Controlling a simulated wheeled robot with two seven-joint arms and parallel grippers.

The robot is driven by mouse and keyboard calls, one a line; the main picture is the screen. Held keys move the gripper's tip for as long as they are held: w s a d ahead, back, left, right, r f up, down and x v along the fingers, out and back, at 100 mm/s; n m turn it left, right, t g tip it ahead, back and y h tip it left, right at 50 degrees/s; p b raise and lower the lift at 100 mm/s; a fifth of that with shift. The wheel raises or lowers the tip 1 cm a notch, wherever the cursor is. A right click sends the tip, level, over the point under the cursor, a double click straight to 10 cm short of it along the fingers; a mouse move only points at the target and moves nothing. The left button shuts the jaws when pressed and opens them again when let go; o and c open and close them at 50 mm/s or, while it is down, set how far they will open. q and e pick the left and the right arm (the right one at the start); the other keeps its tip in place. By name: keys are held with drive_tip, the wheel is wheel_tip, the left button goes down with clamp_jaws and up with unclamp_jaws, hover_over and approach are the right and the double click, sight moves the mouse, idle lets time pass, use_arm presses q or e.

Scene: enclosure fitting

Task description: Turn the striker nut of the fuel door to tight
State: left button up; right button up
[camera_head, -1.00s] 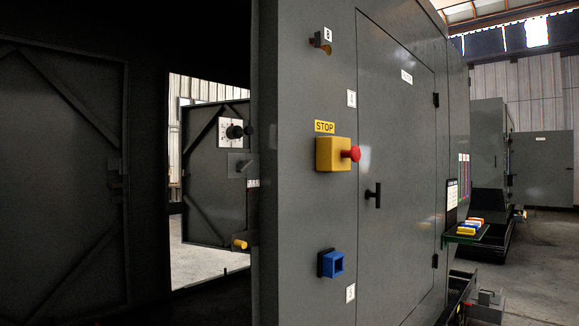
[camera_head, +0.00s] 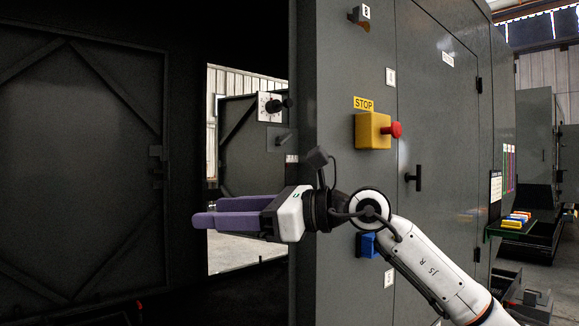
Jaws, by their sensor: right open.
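My right gripper (camera_head: 205,212) reaches in from the lower right, its purple fingers apart and pointing left, with nothing seen between them. It is in front of the dark opening left of the grey cabinet (camera_head: 332,110). I cannot tell which panel is the fuel door, and no striker nut can be made out for sure. A small metal fitting (camera_head: 361,23) with a brownish end is high on the cabinet face. A braced door (camera_head: 236,150) stands behind the opening, with a dark knob (camera_head: 272,106) on a white plate; the gripper hides its lower part. My left gripper is out of view.
A yellow stop box (camera_head: 372,131) with a red button (camera_head: 396,130) juts out above my right forearm. A blue socket (camera_head: 366,245) is partly behind the arm. A black handle (camera_head: 413,178) sits on the cabinet door. A green tray (camera_head: 497,230) is at right.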

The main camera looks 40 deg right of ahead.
sight(286, 139)
drive_tip(key=s+d+r+m+t+h, duration=0.1)
drive_tip(key=s+d+r+t+h, duration=0.15)
drive_tip(key=d+r+h, duration=0.4)
drive_tip(key=s+d+r+t+h, duration=0.25)
drive_tip(key=d+r, duration=0.45)
drive_tip(key=d, duration=0.4)
drive_tip(key=shift+g, duration=0.3)
drive_tip(key=w+p, duration=0.1)
drive_tip(key=w, duration=0.7)
drive_tip(key=shift+a, duration=0.2)
drive_tip(key=shift+w+f+p, duration=0.15)
drive_tip(key=shift+w+p, duration=0.2)
drive_tip(key=shift+w, duration=0.35)
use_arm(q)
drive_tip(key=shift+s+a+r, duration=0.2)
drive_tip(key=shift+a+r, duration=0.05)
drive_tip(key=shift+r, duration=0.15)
use_arm(e)
drive_tip(key=c, duration=1.1)
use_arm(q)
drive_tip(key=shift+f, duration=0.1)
